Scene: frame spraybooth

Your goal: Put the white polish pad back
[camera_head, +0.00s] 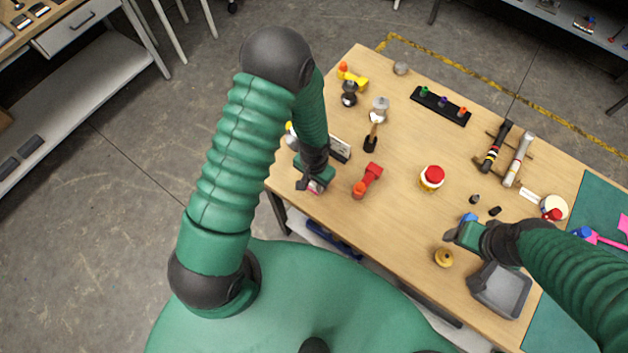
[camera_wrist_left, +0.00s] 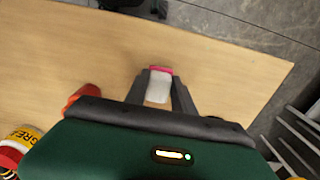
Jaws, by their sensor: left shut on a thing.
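My left gripper (camera_head: 314,187) is near the table's left front edge, shut on a small white piece with a pink-red edge, which looks like the white polish pad (camera_head: 315,188). In the left wrist view the white pad (camera_wrist_left: 159,84) sits between the two fingers (camera_wrist_left: 160,92), its pink-red end outward. The wrist view does not clearly show whether the pad touches the table. My right gripper (camera_head: 462,228) is at the front right over the table, beside a small blue thing (camera_head: 470,217). Whether its jaws are open or shut is unclear.
A red tool (camera_head: 368,180) lies just right of my left gripper, and a small sign (camera_head: 340,148) stands behind it. A red-topped yellow jar (camera_head: 432,177), a black rack (camera_head: 440,106) and a grey tray (camera_head: 501,288) are farther right. The table middle has bare room.

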